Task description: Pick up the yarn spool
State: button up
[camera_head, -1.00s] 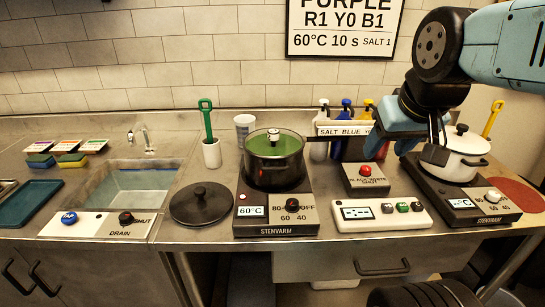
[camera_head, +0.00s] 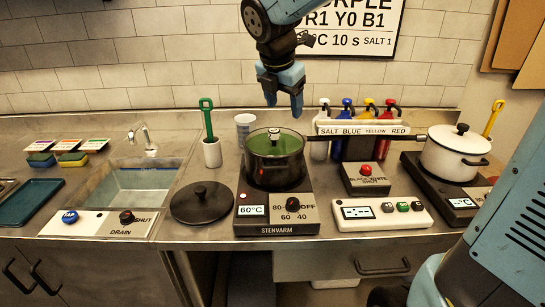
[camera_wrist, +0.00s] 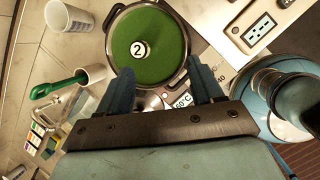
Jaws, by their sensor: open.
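A small pale round piece marked "2" (camera_wrist: 138,48), probably the yarn spool, shows at the middle of the green contents of a dark pot (camera_wrist: 117,14). In the head view the piece (camera_head: 274,134) stands up in the pot (camera_head: 277,173), which sits on the left burner (camera_head: 262,212). My gripper (camera_head: 284,99) is open and empty, above the pot, with its fingers pointing down. In the wrist view my gripper's fingers (camera_wrist: 161,70) are apart, and the marked piece lies beyond the tips, left of the middle between them. Its lower part is hidden.
A white pot (camera_head: 455,158) stands on the right burner. A bottle rack (camera_head: 362,145) is right of the dark pot. A white cup (camera_head: 245,124) and a holder with a green-handled tool (camera_head: 211,153) stand to its left. A black lid (camera_head: 201,203) lies on the counter.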

aim_at(274, 131)
jog(key=w+f+n, duration=0.1)
jog(key=w+f, duration=0.1)
jog(key=f, duration=0.2)
jog(key=w+a+f+n, duration=0.1)
jog(key=w+f, duration=0.1)
jog(key=f, duration=0.3)
jog(key=w+f+n, duration=0.1)
jog(key=w+f, duration=0.2)
jog(key=f, duration=0.1)
jog(key=shift+w+a+f+n, duration=0.1)
jog(key=shift+a+f+n, duration=0.15)
jog(key=shift+n, duration=0.15)
jog(key=shift+r, duration=0.1)
grip_shut()
dwell(0.4)
